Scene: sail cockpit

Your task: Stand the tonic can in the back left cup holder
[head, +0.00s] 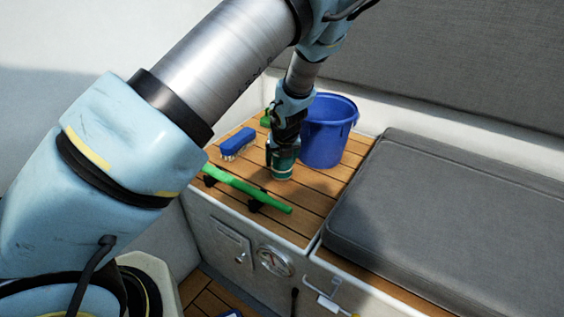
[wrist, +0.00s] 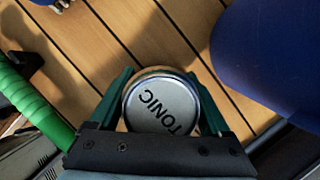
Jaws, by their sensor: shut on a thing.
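The tonic can (head: 283,170) is upright on or just above the slatted wooden bench top; I cannot tell whether it touches. Its silver lid marked TONIC shows in the wrist view (wrist: 160,108). My gripper (head: 283,155) points down and is shut on the can, with a green finger on either side of it in the wrist view (wrist: 163,100). I cannot make out the back left cup holder in either view.
A blue bucket (head: 326,135) stands close right of the can. A blue brush (head: 238,143) lies to the left. A green bar (head: 248,187) on black supports runs along the front edge. A grey cushion (head: 450,205) fills the right side.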

